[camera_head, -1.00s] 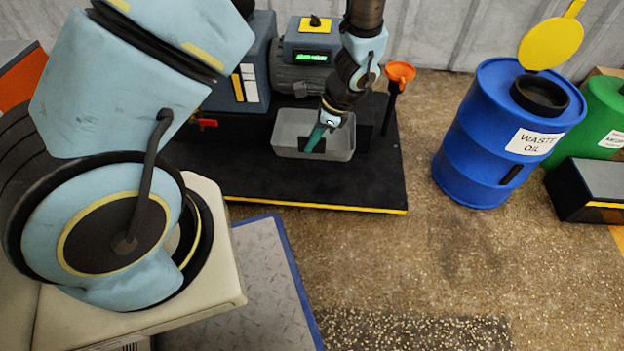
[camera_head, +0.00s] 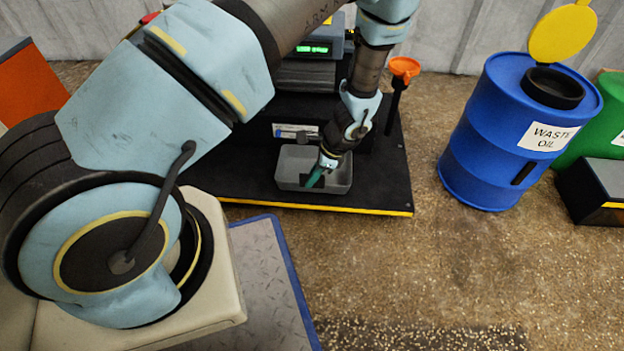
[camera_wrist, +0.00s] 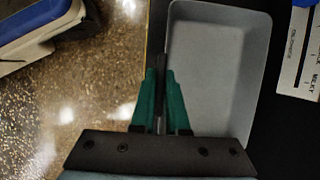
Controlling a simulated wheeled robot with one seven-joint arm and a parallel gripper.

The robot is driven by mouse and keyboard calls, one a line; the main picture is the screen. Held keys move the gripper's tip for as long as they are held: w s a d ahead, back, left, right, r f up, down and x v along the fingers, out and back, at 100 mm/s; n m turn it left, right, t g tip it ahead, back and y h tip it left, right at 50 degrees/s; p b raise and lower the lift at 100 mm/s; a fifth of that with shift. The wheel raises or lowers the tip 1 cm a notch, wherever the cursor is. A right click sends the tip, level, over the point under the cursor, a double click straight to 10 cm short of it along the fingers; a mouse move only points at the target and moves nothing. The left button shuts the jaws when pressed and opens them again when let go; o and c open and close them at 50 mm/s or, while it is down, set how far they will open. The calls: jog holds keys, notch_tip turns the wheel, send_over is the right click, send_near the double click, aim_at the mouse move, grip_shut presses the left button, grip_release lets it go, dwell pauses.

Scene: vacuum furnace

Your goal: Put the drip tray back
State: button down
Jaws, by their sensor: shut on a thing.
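The drip tray (camera_head: 332,183) is a shallow grey open box. It is at the black platform with the yellow front edge, in front of the pump unit. My gripper (camera_head: 314,178) has green fingers and is shut on the tray's near wall. In the wrist view the fingers (camera_wrist: 162,103) close around the tray's left-hand side, and the tray (camera_wrist: 213,75) extends to the right of them. The inside looks empty where it shows. I cannot tell whether the tray's underside touches the platform.
The black platform (camera_head: 385,193) has bare room right of the tray. An orange funnel (camera_head: 404,67) stands at its back right corner. A blue waste oil drum (camera_head: 500,140) and a green drum (camera_head: 605,125) stand farther right. The floor in front is clear.

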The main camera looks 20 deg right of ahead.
jog(key=c, duration=0.9)
grip_release()
